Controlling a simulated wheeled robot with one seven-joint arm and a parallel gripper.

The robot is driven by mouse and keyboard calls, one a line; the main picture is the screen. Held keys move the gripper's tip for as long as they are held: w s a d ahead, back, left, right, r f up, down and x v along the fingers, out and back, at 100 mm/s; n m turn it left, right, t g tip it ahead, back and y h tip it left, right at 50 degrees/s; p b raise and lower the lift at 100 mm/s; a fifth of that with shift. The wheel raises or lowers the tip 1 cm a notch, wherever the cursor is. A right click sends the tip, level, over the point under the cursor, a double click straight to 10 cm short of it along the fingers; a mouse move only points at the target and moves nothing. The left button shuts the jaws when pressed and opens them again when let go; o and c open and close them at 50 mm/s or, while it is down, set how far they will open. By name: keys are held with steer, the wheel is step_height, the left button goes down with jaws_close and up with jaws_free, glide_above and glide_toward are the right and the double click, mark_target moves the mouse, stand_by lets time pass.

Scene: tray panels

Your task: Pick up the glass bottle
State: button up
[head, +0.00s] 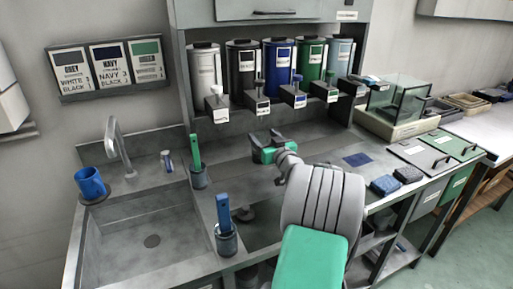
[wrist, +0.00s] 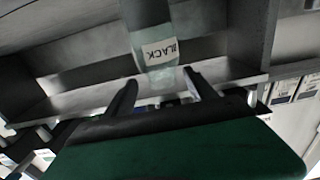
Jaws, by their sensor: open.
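A pale, see-through greenish bottle (wrist: 150,22) with a white label reading BLACK shows at the top middle of the wrist view. Its label appears turned over. My gripper (wrist: 160,84) is open, with its two dark fingers apart and the labelled end of the bottle just beyond and between the tips. I cannot tell whether they touch. In the head view my gripper (head: 268,143) is over the back of the counter, under the dispensers. I cannot make out the bottle there; my gripper and arm may hide it.
Several colored canisters (head: 283,65) with projecting taps stand above the counter. A sink (head: 150,235) with a blue cup (head: 91,184) is left. Brushes stand in holders (head: 226,240) beside it. A glass tank (head: 398,97) and folded dark cloths (head: 384,186) are right.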

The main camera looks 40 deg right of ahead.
mark_target(258, 131)
steer(key=p+x, duration=0.1)
steer(key=x, duration=0.4)
steer(key=shift+w+a, duration=0.1)
steer(key=shift+w, duration=0.3)
steer(key=shift+c, duration=0.2)
steer(key=shift+s, duration=0.1)
jaws_close()
